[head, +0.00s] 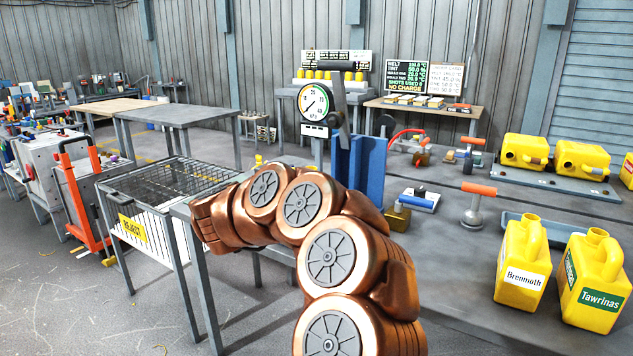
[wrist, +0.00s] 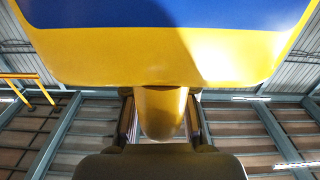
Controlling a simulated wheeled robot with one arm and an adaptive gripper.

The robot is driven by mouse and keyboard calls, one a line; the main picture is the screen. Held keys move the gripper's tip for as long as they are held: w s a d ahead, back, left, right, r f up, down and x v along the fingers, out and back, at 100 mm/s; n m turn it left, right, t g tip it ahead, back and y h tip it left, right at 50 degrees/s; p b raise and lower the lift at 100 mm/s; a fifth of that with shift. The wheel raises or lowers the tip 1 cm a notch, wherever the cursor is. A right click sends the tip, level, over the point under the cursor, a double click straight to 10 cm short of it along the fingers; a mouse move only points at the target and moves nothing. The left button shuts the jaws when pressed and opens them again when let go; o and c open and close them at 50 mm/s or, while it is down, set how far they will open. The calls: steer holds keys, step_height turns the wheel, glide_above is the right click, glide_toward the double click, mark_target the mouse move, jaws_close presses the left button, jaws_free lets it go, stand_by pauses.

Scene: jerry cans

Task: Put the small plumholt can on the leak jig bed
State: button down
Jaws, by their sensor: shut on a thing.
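In the wrist view my gripper (wrist: 161,125) is shut on a yellow part of a can, with a finger on each side of it. The yellow can (wrist: 150,58) fills the top of that view and has a broad blue area on its face; no name is readable, so I cannot confirm it is the plumholt can. In the head view my copper arm hides the gripper and most or all of the can. A dial gauge (head: 316,102) on a post and blue upright plates (head: 360,170) stand behind my arm, apparently the leak jig; its bed is not clearly visible.
The Brenmoth can (head: 522,262) and Tawrinas can (head: 592,283) stand upright at the bench's right. Yellow cans (head: 525,150) lie on a grey plate behind. Orange-handled clamps (head: 478,205) stand mid-bench. A wire reject basket (head: 130,228) is left of my arm.

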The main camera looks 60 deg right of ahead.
steer(key=d, duration=1.1)
steer(key=shift+w+d+b, duration=0.2)
steer(key=shift+w+b, duration=0.05)
steer(key=shift+b, duration=0.15)
steer(key=shift+f+b, duration=0.5)
steer(key=shift+f, duration=1.4)
steer(key=c, duration=1)
jaws_free()
steer(key=shift+o, duration=0.2)
steer(key=shift+a, duration=0.2)
steer(key=a, duration=0.7)
steer(key=a+p, duration=0.1)
steer(key=a, duration=0.3)
steer(key=shift+s+a, duration=0.25)
steer(key=shift+a, duration=0.05)
